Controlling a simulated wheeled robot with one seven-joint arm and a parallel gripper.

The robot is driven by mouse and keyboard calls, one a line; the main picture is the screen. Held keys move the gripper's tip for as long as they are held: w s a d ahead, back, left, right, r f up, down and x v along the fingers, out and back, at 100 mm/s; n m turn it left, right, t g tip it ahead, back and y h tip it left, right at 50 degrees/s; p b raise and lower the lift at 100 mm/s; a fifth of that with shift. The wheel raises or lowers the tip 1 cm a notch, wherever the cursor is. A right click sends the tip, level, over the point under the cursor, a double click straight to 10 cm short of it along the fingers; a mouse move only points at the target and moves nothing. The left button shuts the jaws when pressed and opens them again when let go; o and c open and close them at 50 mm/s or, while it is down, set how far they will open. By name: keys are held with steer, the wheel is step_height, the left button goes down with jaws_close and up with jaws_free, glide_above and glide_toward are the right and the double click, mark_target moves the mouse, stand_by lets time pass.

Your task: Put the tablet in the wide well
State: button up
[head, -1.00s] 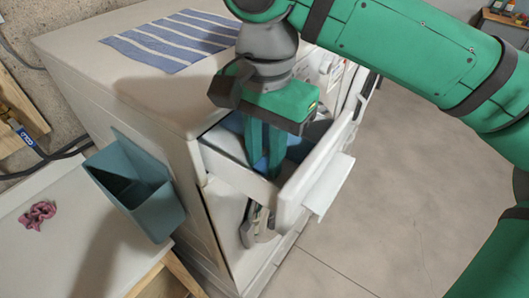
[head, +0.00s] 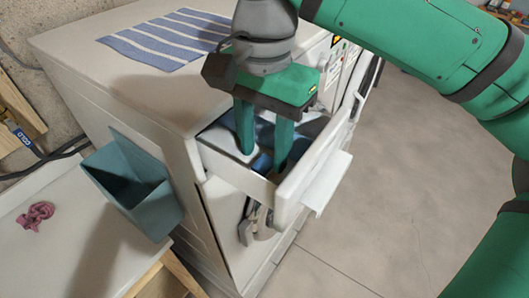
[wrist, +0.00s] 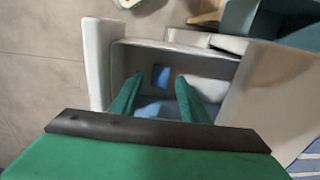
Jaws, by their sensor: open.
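The pulled-out white drawer (head: 290,195) of the white machine has bluish compartments inside. My gripper (head: 264,163) points down into it, fingers apart and empty; its fingers also show in the wrist view (wrist: 152,88). A small blue tablet (wrist: 160,77) lies on the drawer floor in the wrist view, seen between and just beyond the fingertips, not gripped. In the head view the blue tablet (head: 262,162) shows low between the fingers. The fingers and drawer walls hide much of the inside, so I cannot tell clearly which well it lies in.
A striped blue cloth (head: 170,40) lies on the machine top. A teal bin (head: 135,185) hangs on the machine's left side, above a white table (head: 70,245) with a crumpled pink cloth (head: 35,215). The floor to the right is clear.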

mark_target(263, 164)
step_height(263, 164, up, 10)
stand_by(0.4)
